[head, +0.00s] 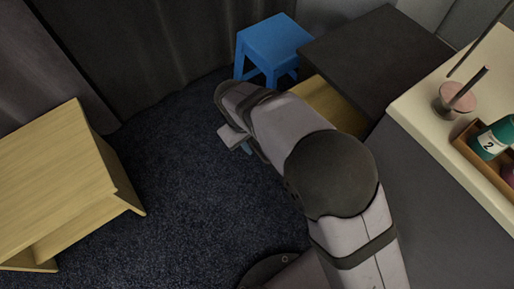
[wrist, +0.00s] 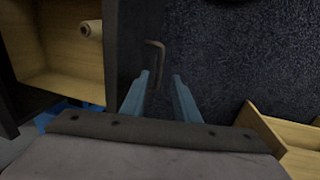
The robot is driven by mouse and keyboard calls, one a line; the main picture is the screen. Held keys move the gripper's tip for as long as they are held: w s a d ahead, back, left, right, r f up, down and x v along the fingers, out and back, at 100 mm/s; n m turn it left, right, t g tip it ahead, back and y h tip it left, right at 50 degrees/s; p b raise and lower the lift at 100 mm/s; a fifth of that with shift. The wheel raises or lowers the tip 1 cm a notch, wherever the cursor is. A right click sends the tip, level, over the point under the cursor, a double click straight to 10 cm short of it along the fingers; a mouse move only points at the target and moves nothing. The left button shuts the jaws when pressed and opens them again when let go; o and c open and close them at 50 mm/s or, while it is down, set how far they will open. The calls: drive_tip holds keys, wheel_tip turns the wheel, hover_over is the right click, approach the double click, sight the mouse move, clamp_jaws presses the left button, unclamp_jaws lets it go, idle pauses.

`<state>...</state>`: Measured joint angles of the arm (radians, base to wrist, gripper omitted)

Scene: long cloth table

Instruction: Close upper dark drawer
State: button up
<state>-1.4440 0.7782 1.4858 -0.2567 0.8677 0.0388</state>
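The dark cabinet (head: 375,50) stands at the upper right in the head view. A drawer with a pale wooden inside (head: 327,103) is pulled out under its top, partly hidden by my arm. In the wrist view the open drawer's wooden inside (wrist: 50,50) is at the left, with its dark front panel (wrist: 125,40) and a bent bar handle (wrist: 153,58) on the outer side. My gripper (wrist: 161,75) is open, with its two blue-grey fingers apart. The handle shows just beyond and between the fingertips; I cannot tell whether they touch it.
A pale roll (wrist: 91,28) lies in the drawer. A blue stool (head: 272,45) stands behind the cabinet's left side. A wooden shelf unit (head: 60,170) is at the left, with clear dark carpet (head: 170,180) between. A cream-topped counter (head: 425,115) is at the right.

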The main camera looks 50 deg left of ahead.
sight(258, 153)
drive_tip(key=shift+w+f+b, duration=0.15)
drive_tip(key=shift+w+f, duration=0.05)
drive_tip(key=shift+f, duration=0.7)
drive_tip(key=shift+w+f+b, duration=0.1)
drive_tip(key=shift+w+f, duration=0.05)
drive_tip(key=shift+f, duration=0.75)
drive_tip(key=shift+w+f+b, duration=0.15)
drive_tip(key=shift+w+f, duration=0.05)
drive_tip(key=shift+f, duration=0.7)
clamp_jaws()
